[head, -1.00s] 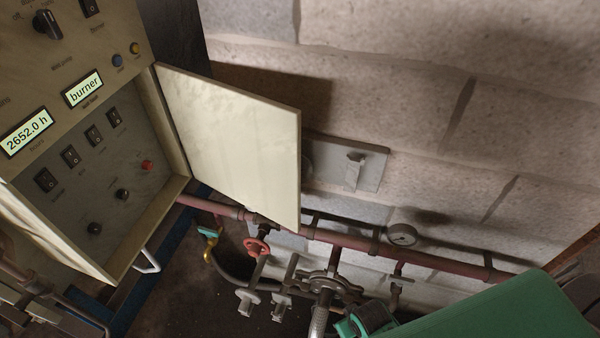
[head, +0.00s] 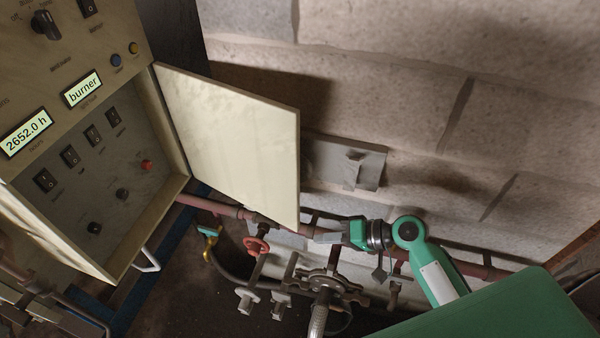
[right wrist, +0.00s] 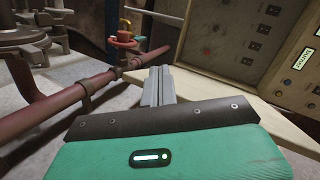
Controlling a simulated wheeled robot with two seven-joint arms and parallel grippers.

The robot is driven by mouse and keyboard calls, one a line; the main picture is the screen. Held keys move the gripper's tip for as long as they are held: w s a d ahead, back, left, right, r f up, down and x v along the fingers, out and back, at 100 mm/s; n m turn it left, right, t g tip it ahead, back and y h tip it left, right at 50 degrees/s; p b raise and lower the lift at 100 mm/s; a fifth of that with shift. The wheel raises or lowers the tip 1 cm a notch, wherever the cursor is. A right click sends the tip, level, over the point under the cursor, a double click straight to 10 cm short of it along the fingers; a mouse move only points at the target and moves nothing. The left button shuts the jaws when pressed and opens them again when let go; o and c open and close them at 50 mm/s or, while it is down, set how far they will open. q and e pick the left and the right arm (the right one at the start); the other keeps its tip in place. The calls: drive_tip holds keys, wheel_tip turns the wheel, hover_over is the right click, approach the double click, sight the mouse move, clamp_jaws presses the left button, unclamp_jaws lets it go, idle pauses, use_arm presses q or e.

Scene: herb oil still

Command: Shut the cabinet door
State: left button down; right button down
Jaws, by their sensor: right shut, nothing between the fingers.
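The cream cabinet door (head: 232,145) stands wide open, hinged on the right side of the control cabinet (head: 110,262). Its free edge points towards the wall side. In the right wrist view, a pale panel (right wrist: 225,101) that looks like the door shows just right of the fingers. My right gripper (head: 328,238) is shut and empty, to the right of the door's lower free corner. In the right wrist view its two grey fingers (right wrist: 158,86) lie together near the door's edge; I cannot tell whether they touch it. My left gripper is not in view.
A reddish pipe (head: 350,243) runs along the wall below the door and passes behind my right gripper. A red valve wheel (head: 256,246) and a large grey handwheel (head: 325,286) sit below. A grey wall plate (head: 370,165) is behind the door's free edge.

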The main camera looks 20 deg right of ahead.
drive_tip(key=w+d+r+m+t+y, duration=0.35)
drive_tip(key=w+d+r+m, duration=0.2)
drive_tip(key=w+r, duration=0.25)
drive_tip(key=p+x, duration=0.5)
drive_tip(key=x, duration=0.4)
drive_tip(key=shift+w+r, duration=0.35)
drive_tip(key=shift+w, duration=0.05)
drive_tip(key=shift+a+n+t, duration=0.15)
drive_tip(key=shift+n+t, duration=0.1)
